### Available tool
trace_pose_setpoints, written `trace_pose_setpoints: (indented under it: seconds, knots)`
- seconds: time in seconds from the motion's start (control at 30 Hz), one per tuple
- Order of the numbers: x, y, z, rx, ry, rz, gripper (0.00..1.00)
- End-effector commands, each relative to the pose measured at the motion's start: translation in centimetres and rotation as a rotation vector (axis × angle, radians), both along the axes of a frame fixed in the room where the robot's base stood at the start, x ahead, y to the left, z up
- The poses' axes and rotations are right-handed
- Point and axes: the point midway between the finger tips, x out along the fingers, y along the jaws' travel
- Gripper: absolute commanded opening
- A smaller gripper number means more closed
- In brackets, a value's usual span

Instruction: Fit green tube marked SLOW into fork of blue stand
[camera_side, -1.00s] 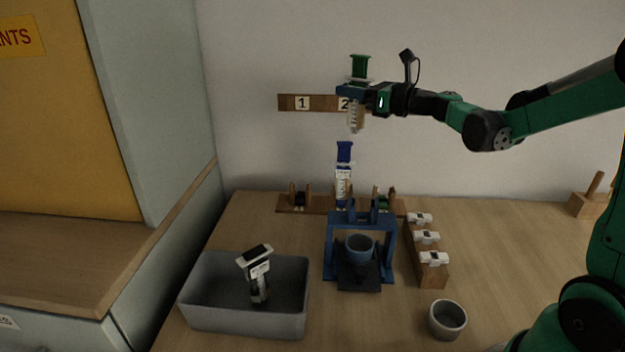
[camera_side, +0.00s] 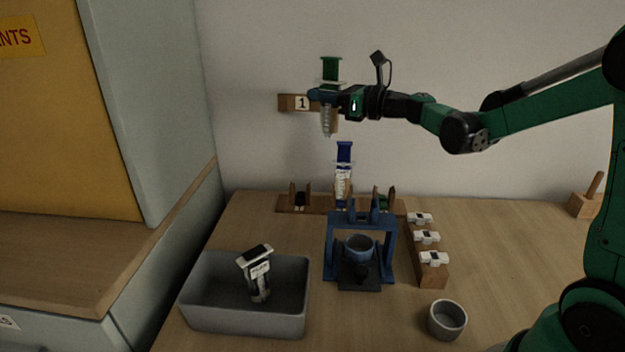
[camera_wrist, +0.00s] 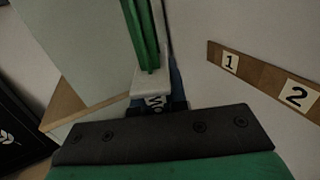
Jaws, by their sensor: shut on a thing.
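My gripper (camera_side: 328,97) is shut on the green tube (camera_side: 331,70), a syringe-like tube with a green plunger on top and a clear barrel below. It holds the tube upright, high above the table and in front of the wall. In the wrist view the green tube (camera_wrist: 146,40) rises from between the jaws; its marking cannot be read in full. The blue stand (camera_side: 329,245) is on the table below and to the right of the tube, clear of it. Its fork (camera_side: 375,208) is on top and looks empty. A blue cup (camera_side: 359,248) is inside the stand.
A blue tube (camera_side: 343,175) stands in the wooden rack (camera_side: 318,205) behind the stand. A grey bin (camera_side: 205,310) holds a black-and-white tube (camera_side: 259,275). A wooden block with white clips (camera_side: 428,238) and a grey cup (camera_side: 446,319) are at right. A numbered strip (camera_side: 290,102) is on the wall.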

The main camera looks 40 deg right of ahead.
Motion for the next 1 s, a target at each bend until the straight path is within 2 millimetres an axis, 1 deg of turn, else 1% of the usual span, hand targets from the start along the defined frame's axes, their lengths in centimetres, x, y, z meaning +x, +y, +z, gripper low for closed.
trace_pose_setpoints:
  seconds: [0.03, 0.1, 0.2, 0.3, 0.4, 0.5, 0.57, 0.67, 1.0]
  knots:
    - [0.4, -2.2, 0.4, 0.002, 0.001, 0.041, 0.00]
    - [0.3, -4.5, 0.8, 0.003, 0.002, 0.118, 0.00]
    - [-0.7, -7.7, 1.3, 0.006, 0.004, 0.216, 0.00]
    - [-2.2, -10.2, 1.5, 0.007, 0.006, 0.298, 0.00]
    - [-3.5, -11.9, 1.7, 0.009, 0.007, 0.356, 0.00]
    - [-4.4, -12.8, 1.6, 0.010, 0.008, 0.391, 0.00]
    - [-4.7, -13.0, 1.2, 0.010, 0.009, 0.403, 0.00]
    - [-4.8, -13.1, -0.6, 0.010, 0.009, 0.409, 0.00]
    - [-4.8, -13.0, -10.5, 0.010, 0.009, 0.409, 0.00]
